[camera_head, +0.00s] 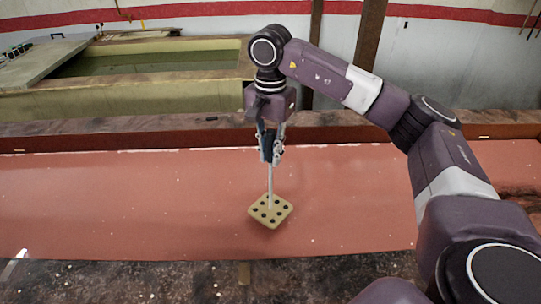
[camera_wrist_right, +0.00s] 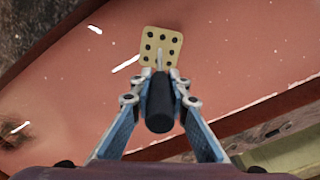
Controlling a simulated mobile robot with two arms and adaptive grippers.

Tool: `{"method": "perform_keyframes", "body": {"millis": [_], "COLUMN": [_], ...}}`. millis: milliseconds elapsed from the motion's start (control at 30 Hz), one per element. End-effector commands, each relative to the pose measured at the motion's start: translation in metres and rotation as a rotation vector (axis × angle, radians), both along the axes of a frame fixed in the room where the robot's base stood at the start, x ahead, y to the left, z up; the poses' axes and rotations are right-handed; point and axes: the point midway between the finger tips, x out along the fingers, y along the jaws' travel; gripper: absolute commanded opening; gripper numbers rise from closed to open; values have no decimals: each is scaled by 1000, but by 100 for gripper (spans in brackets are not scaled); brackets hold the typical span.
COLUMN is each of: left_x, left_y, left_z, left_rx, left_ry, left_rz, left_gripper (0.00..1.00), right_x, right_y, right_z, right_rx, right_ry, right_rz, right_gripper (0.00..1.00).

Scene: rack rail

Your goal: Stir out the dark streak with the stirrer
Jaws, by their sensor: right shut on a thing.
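My right gripper (camera_head: 270,152) is shut on the black grip of the stirrer, which also shows in the right wrist view (camera_wrist_right: 160,105). The stirrer has a thin pale rod and a tan square plate (camera_head: 270,211) with several dark holes. The rod hangs nearly upright over the red-brown surface (camera_head: 130,205). The whole plate shows; I cannot tell whether it touches the surface. A dark patch (camera_wrist_right: 10,133) shows at the left edge of the right wrist view, apart from the plate; it may be the dark streak. My left gripper is not in view.
The long red-brown surface has a raised back wall (camera_head: 120,138) and small white flecks. Behind it stands a pale basin (camera_head: 150,103) with greenish liquid. A dark, rough ledge (camera_head: 130,285) runs along the front. My right arm covers much of the right side.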

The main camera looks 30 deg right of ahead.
Motion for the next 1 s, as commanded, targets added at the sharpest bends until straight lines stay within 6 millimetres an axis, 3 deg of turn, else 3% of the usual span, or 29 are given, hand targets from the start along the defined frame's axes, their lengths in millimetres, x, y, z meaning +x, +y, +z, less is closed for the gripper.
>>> {"method": "perform_keyframes", "body": {"millis": [33, 500, 1000], "left_x": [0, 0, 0], "left_y": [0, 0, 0], "left_z": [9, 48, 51], "left_rx": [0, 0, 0], "left_ry": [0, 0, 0], "left_rz": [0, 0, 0], "left_gripper": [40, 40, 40], "right_x": [1, 0, 0], "right_y": [0, 0, 0], "right_z": [12, 67, 72], "right_rx": [1, 2, 1], "right_ry": [-2, -1, -2], "right_rz": [0, 0, 0], "right_gripper": [0, 0, 0]}}
